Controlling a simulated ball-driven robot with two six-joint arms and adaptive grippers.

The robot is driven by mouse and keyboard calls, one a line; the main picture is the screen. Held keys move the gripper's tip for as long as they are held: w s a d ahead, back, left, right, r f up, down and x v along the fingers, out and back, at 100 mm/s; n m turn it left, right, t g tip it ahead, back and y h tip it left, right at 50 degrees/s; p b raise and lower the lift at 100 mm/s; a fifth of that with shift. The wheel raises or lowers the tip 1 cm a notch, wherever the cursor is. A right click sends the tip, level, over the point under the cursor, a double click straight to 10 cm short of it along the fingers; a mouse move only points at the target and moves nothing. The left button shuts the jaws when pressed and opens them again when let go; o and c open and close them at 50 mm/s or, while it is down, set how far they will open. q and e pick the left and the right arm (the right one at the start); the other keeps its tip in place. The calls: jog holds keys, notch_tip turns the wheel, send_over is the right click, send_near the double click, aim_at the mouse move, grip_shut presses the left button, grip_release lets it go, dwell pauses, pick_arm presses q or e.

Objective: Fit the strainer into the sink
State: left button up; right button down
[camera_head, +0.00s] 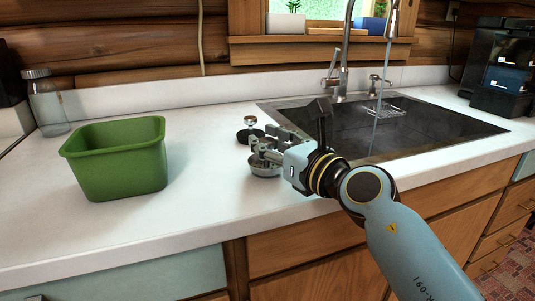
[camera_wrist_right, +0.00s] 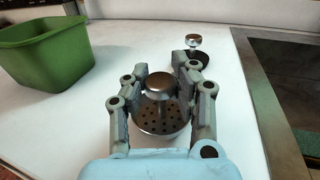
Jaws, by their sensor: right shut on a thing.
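The strainer (camera_head: 264,169) is a round metal basket with holes and a knob on top. It is upright at the counter, left of the sink. My right gripper (camera_head: 270,146) is shut on it; in the right wrist view the strainer (camera_wrist_right: 161,118) sits between the fingers, with its knob level with them. Whether its base touches the counter I cannot tell. The sink (camera_head: 411,145) is a dark basin set in the counter, right of the gripper; my right arm covers part of its front left edge. Its drain is not clearly visible. My left gripper is not in view.
A black stopper with a metal knob (camera_head: 250,135) stands just behind the strainer. A green tub (camera_head: 115,165) and a glass jar (camera_head: 47,108) stand on the left.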

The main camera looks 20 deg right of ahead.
jog(key=shift+f, duration=0.45)
jog(key=shift+f, duration=0.1)
jog(key=c, duration=1.1)
grip_release()
